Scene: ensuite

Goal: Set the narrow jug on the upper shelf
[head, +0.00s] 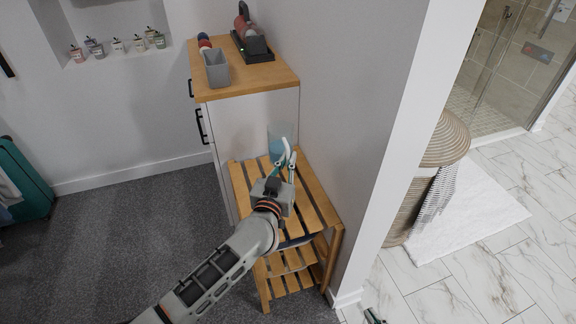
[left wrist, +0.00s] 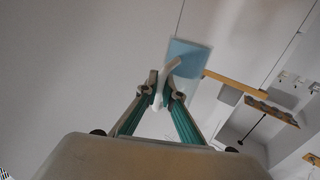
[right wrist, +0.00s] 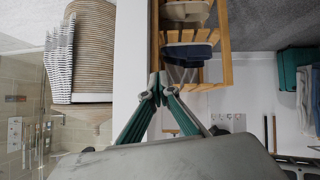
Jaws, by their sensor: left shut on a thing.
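My left gripper (head: 288,160) is shut on the white handle of the narrow jug. The clear jug (head: 278,147) holds blue liquid and looks roughly upright. It also shows beyond the fingertips in the left wrist view (left wrist: 188,58). In the head view the jug appears at the back end of the slatted wooden rack's upper shelf (head: 240,184); I cannot tell whether it touches the slats. My arm hides part of that shelf. My right gripper (right wrist: 161,88) appears shut and empty, its fingertips close together. Only a small part of it shows at the head view's bottom edge.
The rack's lower shelf (head: 292,281) is slatted too. A white cabinet with a wooden top (head: 262,78) stands behind the rack, and a wall (head: 352,110) rises on its right. A woven basket (head: 408,205) stands beyond that wall. The upper shelf's visible slats look clear.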

